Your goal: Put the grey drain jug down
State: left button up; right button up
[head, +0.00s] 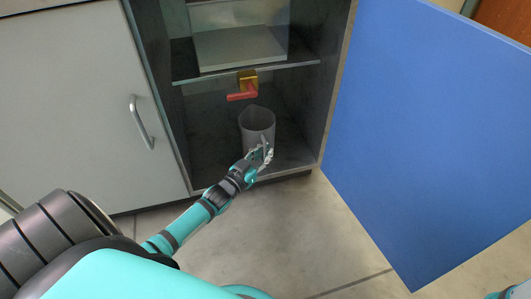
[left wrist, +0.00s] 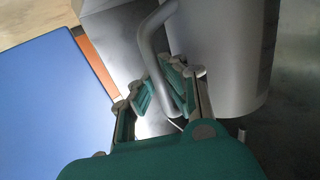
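The grey drain jug (head: 257,120) is upright and open-topped in the lower compartment of the cabinet, below a red-handled valve. I cannot tell whether its base touches the compartment floor. My left gripper (head: 263,154) is at the jug's near right side. In the left wrist view the jug's body (left wrist: 225,45) is at upper right, and its curved handle (left wrist: 150,37) runs down between my left gripper's fingers (left wrist: 172,82).
The red valve lever (head: 241,96) hangs just above the jug, below a glass shelf (head: 205,75). A blue door (head: 430,120) stands open on the right. A closed grey door with a handle (head: 142,122) is on the left. The floor in front is clear.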

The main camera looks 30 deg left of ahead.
pick_arm(q)
jog(key=o, duration=0.4)
jog(key=shift+r, duration=0.1)
